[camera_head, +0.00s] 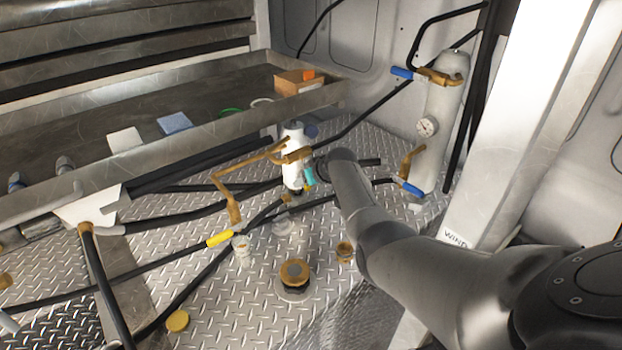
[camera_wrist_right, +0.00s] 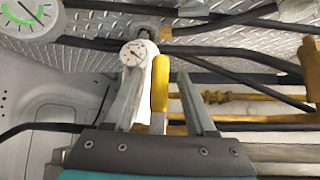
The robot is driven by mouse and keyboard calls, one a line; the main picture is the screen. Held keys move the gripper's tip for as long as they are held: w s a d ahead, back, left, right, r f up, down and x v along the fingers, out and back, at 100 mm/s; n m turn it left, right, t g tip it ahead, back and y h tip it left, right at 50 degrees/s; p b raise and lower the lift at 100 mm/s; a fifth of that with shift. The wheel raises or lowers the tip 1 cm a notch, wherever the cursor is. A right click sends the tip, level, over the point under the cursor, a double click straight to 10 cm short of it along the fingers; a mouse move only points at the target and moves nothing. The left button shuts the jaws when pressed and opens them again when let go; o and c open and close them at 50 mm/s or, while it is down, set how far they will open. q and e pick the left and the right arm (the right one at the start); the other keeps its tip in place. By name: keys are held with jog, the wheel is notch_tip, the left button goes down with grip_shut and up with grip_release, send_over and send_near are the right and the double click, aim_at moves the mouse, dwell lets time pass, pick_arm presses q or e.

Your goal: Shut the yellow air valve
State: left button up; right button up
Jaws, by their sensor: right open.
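The air valve's yellow handle (camera_head: 220,239) lies low at the end of a brass pipe (camera_head: 233,208), above the diamond-plate floor in the head view. In the right wrist view a yellow handle (camera_wrist_right: 159,92) stands upright in the picture between the two fingers of my right gripper (camera_wrist_right: 158,84). The fingers are open, with a gap on either side of the handle; I cannot tell how deep it sits between them. In the head view my right arm reaches in from the right to the white cylinder, and its gripper is mostly hidden. My left gripper is not in view.
A white cylinder (camera_head: 293,165) with brass fittings stands beside my right arm. A grey cylinder (camera_head: 441,110) with a gauge and blue-handled valves is on the wall. Black hoses cross the floor (camera_head: 225,300). A metal tray (camera_head: 200,139) runs behind. A small gauge (camera_wrist_right: 134,53) is near the fingers.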

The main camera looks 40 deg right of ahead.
jog(key=p+v, duration=0.3)
jog(key=v, duration=1.2)
dwell(0.7)
